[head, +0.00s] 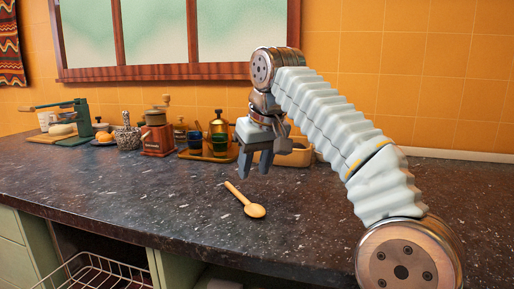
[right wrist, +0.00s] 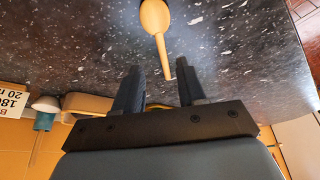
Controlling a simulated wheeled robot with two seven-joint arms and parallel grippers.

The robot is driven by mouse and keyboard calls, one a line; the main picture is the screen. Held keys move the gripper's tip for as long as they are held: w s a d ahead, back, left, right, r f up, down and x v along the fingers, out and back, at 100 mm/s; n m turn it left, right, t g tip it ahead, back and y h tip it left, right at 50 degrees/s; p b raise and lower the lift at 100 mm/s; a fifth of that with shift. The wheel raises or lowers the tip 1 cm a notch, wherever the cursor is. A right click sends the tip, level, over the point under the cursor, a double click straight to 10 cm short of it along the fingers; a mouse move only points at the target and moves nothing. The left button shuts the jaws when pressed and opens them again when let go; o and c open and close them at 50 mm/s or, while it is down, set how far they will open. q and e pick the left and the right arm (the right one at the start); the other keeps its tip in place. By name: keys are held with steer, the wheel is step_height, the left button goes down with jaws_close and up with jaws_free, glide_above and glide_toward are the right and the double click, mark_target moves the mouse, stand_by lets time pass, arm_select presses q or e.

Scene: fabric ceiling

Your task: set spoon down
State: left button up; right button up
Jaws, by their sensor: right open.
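A wooden spoon (head: 246,202) lies on the dark speckled countertop (head: 160,200), near its front edge. Its bowl points toward the front right and its handle toward the back left. My right gripper (head: 256,172) is open and empty, above the counter and a little behind the spoon. In the right wrist view the spoon (right wrist: 155,25) lies beyond the open fingers (right wrist: 160,80), with its handle end near the gap between them. The fingers do not touch the spoon as far as I can tell. My left gripper is not in view.
A wooden grinder (head: 157,138), a tray with cups (head: 208,155) and a green slicer (head: 78,122) stand along the back wall. A tan box (head: 296,155) is behind my right gripper. A wire basket (head: 105,275) sits below the counter. The counter's front left is clear.

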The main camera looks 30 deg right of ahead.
steer(key=shift+v, duration=1.55)
